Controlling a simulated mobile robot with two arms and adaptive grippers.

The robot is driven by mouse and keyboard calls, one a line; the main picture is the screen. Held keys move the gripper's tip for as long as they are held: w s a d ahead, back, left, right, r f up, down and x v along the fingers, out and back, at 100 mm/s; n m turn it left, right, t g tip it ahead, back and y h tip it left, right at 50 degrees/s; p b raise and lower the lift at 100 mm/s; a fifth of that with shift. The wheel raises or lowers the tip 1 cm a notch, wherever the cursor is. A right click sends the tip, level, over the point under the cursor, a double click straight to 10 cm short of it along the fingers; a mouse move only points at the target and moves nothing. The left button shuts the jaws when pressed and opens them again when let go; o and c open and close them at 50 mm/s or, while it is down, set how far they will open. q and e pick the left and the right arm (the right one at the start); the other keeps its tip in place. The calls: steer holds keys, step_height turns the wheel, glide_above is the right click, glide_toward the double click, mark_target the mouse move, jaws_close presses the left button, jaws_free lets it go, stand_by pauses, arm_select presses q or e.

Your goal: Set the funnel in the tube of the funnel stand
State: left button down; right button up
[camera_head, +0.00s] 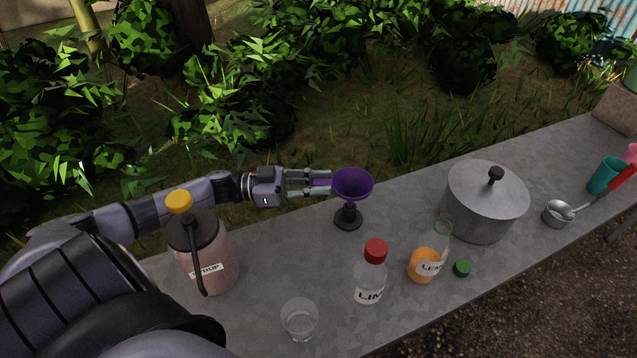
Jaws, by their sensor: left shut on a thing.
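The purple funnel (352,184) is upright, with its wide mouth facing up, near the back edge of the counter. My left gripper (323,184) comes in from the left and is shut on the funnel at its left side, with a bit of purple showing between the fingers. The black funnel stand (348,219) stands on the counter directly below the funnel in the picture. The funnel's lower end lines up with the stand's tube, but I cannot tell whether it is inside it or just above. My right gripper is not in view.
A syrup dispenser (207,265) stands left, below my left arm. A clear glass (299,320), a red-capped bottle (369,285), an orange bottle (423,264) and a green cap (462,268) are in front. A lidded pot (484,205) stands right of the stand.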

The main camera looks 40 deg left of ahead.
arm_select(q)
steer(key=shift+f+b, duration=0.95)
steer(key=shift+f, duration=0.35)
steer(key=c, duration=1.4)
jaws_free()
steer(key=shift+s+a, duration=0.1)
steer(key=shift+a, duration=0.05)
steer(key=v, duration=1.1)
steer(key=shift+s+a, duration=0.2)
steer(key=shift+a, duration=0.1)
